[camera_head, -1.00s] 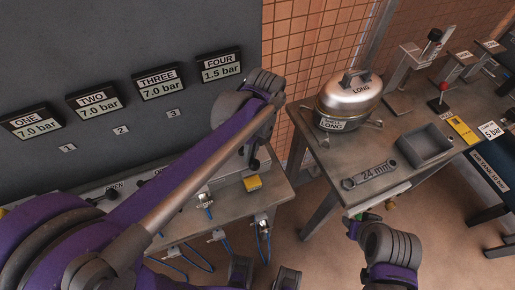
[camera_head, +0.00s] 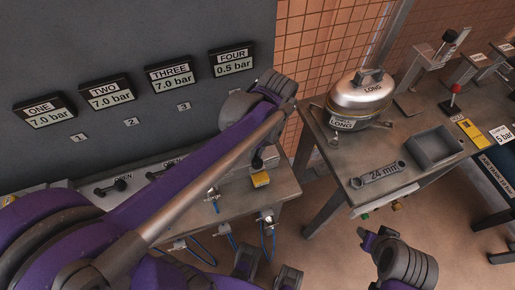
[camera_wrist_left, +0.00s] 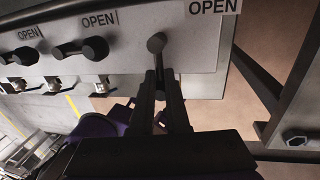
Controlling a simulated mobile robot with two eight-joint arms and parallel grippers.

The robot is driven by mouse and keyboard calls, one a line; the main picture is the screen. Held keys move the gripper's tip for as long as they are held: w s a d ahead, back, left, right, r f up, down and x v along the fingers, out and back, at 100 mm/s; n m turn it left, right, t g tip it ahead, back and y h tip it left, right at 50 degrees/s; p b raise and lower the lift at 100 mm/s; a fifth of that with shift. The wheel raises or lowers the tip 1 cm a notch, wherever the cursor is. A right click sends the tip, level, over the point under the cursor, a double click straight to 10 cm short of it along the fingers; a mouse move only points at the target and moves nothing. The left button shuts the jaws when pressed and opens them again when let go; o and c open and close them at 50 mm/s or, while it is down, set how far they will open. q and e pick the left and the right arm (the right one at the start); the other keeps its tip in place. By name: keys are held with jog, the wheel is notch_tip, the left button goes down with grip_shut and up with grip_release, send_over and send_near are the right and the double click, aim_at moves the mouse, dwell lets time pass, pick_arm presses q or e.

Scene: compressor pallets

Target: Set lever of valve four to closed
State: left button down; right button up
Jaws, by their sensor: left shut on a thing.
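The lever of valve four (camera_wrist_left: 156,44) is a dark round-ended handle on the pale valve panel (camera_wrist_left: 190,60) in the left wrist view. It points down the picture, crosswise to the neighbouring levers. My left gripper (camera_wrist_left: 160,78) is shut on this lever, its two dark fingers on either side of it. An OPEN label (camera_wrist_left: 213,7) sits up and to the right. In the head view my left arm hides most of the valve panel and the gripper. The FOUR display (camera_head: 234,62) reads 0.5 bar.
Two other levers (camera_wrist_left: 95,47) (camera_wrist_left: 25,56) lie sideways beside OPEN labels. Displays ONE (camera_head: 44,111), TWO (camera_head: 111,94) and THREE (camera_head: 172,79) read 7.0 bar. A side table holds a metal pot (camera_head: 360,95), a 24 mm wrench (camera_head: 378,175) and a grey tray (camera_head: 434,147).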

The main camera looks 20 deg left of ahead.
pick_arm(q)
jog(key=c, duration=0.9)
grip_release()
jog(key=r, duration=0.3)
jog(key=w+d+r, duration=0.1)
jog(key=r, duration=0.3)
jog(key=r+p, duration=0.1)
jog(key=r, duration=0.2)
jog(key=shift+w+d+r, duration=0.2)
jog(key=shift+d+r, duration=0.05)
jog(key=shift+r, duration=0.1)
